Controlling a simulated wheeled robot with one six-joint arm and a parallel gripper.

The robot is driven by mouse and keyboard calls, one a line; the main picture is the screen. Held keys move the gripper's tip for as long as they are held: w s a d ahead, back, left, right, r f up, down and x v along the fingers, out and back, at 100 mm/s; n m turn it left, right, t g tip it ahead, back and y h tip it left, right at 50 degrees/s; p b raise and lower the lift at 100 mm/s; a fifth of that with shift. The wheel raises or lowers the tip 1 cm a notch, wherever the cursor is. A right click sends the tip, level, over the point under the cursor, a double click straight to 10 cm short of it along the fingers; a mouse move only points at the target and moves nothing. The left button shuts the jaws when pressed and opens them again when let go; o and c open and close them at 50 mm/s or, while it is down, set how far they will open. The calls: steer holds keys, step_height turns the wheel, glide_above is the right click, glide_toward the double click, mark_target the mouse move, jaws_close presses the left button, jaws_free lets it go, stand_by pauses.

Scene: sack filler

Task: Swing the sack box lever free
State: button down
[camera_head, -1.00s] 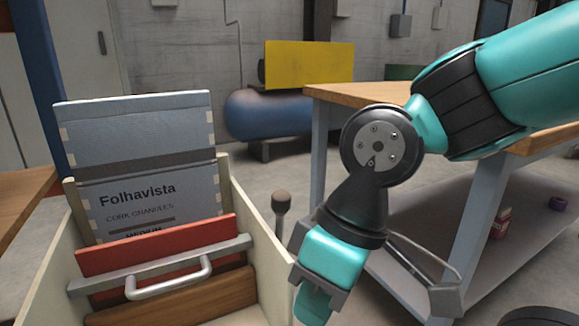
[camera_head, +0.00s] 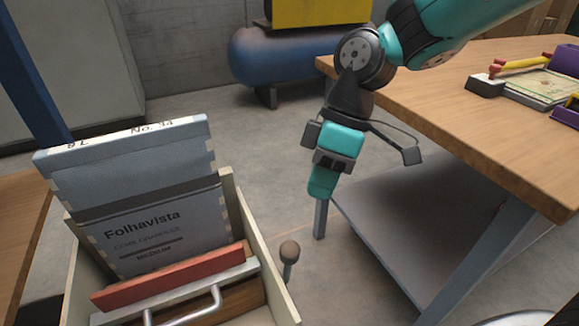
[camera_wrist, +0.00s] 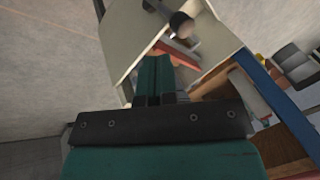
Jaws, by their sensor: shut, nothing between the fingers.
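The sack box (camera_head: 262,230) is a pale open-topped wooden box at the lower left of the head view. A grey Folhavista sack (camera_head: 150,238) stands in it behind a red board (camera_head: 175,278) and a metal bar with a handle (camera_head: 190,303). The lever (camera_head: 289,252), a short dark rod with a round brown knob, stands just outside the box's right side. In the wrist view its knob (camera_wrist: 181,24) shows ahead of the fingers against the box wall (camera_wrist: 135,35). My gripper (camera_head: 322,190) is shut and empty, pointing down, above and beyond the lever and apart from it.
A wooden workbench (camera_head: 470,120) with a grey lower shelf (camera_head: 430,215) stands to the right, close to my arm. A blue tank (camera_head: 275,55) is behind. Bare floor lies between the box and the bench. A blue post (camera_head: 30,75) rises at the left.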

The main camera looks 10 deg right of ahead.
steer(key=w+a+r+n+g+p, duration=0.2)
steer(key=w+r+n+p, duration=0.3)
steer(key=p, duration=0.5)
steer(key=n+p, duration=0.2)
glide_toward(287, 268)
steer(key=shift+a+f, duration=1)
steer(key=shift+a, duration=0.25)
steer(key=shift+s+g, duration=0.2)
steer(key=shift+g, duration=0.2)
